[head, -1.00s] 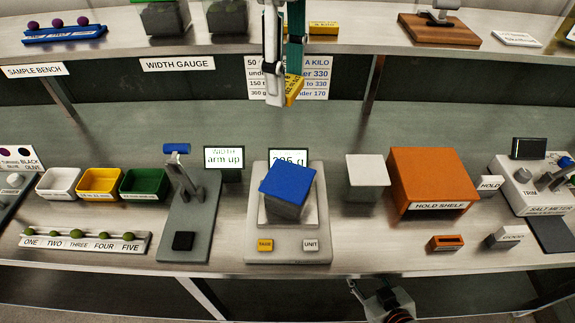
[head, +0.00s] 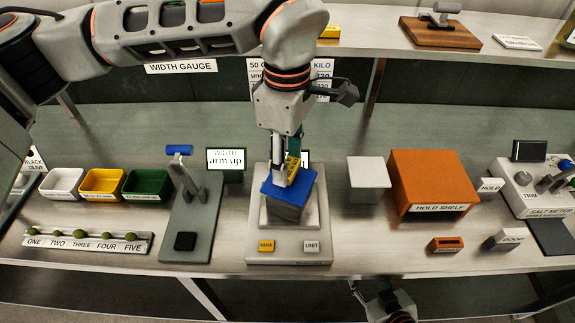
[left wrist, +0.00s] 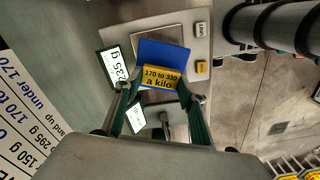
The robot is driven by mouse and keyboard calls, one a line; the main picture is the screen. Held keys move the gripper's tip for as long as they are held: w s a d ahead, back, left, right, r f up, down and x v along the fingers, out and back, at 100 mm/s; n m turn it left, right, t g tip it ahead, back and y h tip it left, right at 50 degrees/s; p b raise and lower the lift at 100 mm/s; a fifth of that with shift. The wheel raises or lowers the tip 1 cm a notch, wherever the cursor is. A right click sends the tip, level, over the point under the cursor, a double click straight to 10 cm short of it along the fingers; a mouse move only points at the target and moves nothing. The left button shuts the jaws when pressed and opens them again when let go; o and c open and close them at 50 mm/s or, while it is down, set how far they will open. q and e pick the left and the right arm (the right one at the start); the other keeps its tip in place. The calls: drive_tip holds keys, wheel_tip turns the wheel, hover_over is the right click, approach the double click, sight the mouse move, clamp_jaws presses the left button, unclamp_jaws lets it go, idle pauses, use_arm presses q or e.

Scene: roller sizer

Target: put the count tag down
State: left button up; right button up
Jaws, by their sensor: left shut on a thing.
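The count tag is a small yellow plate reading "170 to 330 a kilo" (left wrist: 161,78). My left gripper (head: 282,172) is shut on it. In the head view the count tag (head: 293,168) is at the blue top (head: 283,190) of a grey container on the scale (head: 258,222). In the left wrist view the blue top (left wrist: 160,50) lies beyond the tag; I cannot tell whether they touch. My right gripper (head: 358,290) is partly in view at the bottom, below the bench edge, and its jaws are unclear.
The width gauge (head: 190,215) stands left of the scale, with green, yellow and white trays beyond. A grey block (head: 368,170) and the orange hold shelf (head: 432,180) stand to the right. A shelf (head: 385,50) runs above the bench.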

use_arm(q)
drive_tip(key=shift+f, duration=1.15)
drive_tip(key=shift+f, duration=0.15)
drive_tip(key=o, duration=0.9)
wheel_tip(320, 180, up, 12)
drive_tip(key=b, duration=0.1)
drive_tip(key=shift+r, duration=0.2)
